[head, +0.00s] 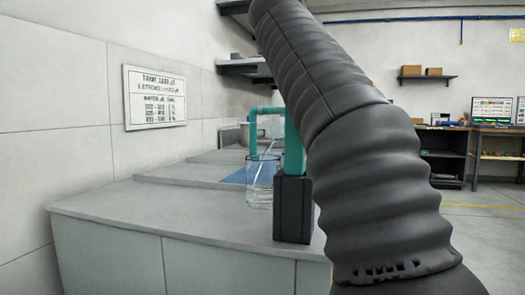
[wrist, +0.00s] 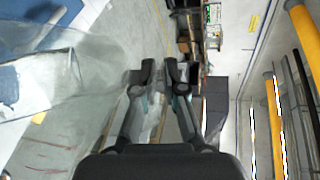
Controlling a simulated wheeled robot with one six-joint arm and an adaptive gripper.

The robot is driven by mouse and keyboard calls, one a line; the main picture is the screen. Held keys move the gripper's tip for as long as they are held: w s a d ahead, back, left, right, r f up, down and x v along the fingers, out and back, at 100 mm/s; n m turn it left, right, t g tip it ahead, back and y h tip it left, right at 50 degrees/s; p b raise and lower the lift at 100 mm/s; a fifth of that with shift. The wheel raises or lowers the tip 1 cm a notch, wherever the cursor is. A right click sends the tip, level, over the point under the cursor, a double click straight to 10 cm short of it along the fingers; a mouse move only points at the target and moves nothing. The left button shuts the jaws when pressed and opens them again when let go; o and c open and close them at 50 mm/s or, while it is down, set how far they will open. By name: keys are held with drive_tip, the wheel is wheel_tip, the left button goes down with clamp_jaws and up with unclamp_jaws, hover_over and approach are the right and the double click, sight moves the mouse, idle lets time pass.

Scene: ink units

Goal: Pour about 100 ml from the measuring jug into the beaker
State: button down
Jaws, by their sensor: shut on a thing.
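In the wrist view my gripper (wrist: 160,72) is closed on a thin clear piece (wrist: 156,108), apparently the handle of the measuring jug. The jug's large clear body (wrist: 88,62) fills the left of that view, with counter and blue showing through it. Its liquid level cannot be made out. In the head view a clear glass vessel (head: 260,190), apparently the beaker, stands upright on the counter. My arm covers the right middle of the head view and hides my gripper; the held jug cannot be made out there.
A black block with a teal post (head: 293,208) stands right beside the beaker, near the counter's edge. A blue mat (head: 237,176) lies behind. The grey counter (head: 160,208) is clear at the front left.

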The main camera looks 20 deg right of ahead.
drive_tip(key=shift+w+d+f+y, duration=0.15)
drive_tip(key=shift+d+f+y, duration=0.25)
drive_tip(key=shift+d+f, duration=0.2)
drive_tip(key=shift+w+d+f+m+g+y+p, duration=0.2)
drive_tip(key=shift+d+f+m+g+y+p, duration=0.3)
drive_tip(key=shift+d+f+p, duration=0.35)
drive_tip(key=shift+w+d+f+y+p, duration=0.1)
drive_tip(key=shift+d+f+y+p, duration=0.15)
drive_tip(key=shift+f+y, duration=0.45)
idle(0.5)
drive_tip(key=w+d+f+m+g+y+p, duration=0.2)
drive_tip(key=d+f+y+p, duration=0.4)
drive_tip(key=y+p, duration=0.3)
drive_tip(key=shift+d+f+g+p, duration=0.4)
drive_tip(key=shift+f+g, duration=0.2)
drive_tip(key=shift+g, duration=0.3)
